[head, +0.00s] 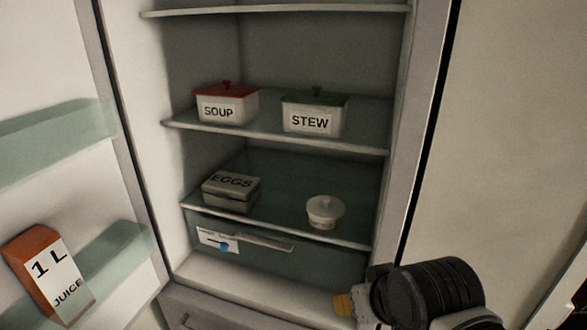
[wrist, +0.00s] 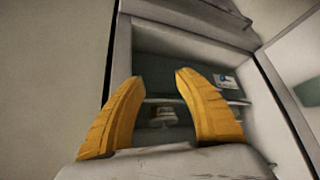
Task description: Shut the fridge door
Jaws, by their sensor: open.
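The fridge (head: 265,145) stands open in the head view, with its shelves and inside in plain sight. Its door (head: 100,75) is swung out to the left and shows its inner side with door shelves. In the head view my gripper (head: 343,304) is at the lower right, in front of the fridge's right lower edge, partly hidden by my own wrist. In the wrist view my gripper (wrist: 157,85) has its two yellow fingers apart, with nothing held between them. It points at the fridge inside and is apart from the door.
A juice carton (head: 50,275) stands on a door shelf. Inside are a soup box (head: 226,104), a stew box (head: 315,112), an egg box (head: 231,191) and a small white lidded pot (head: 325,211). A plain pale panel (head: 510,120) stands right of the fridge.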

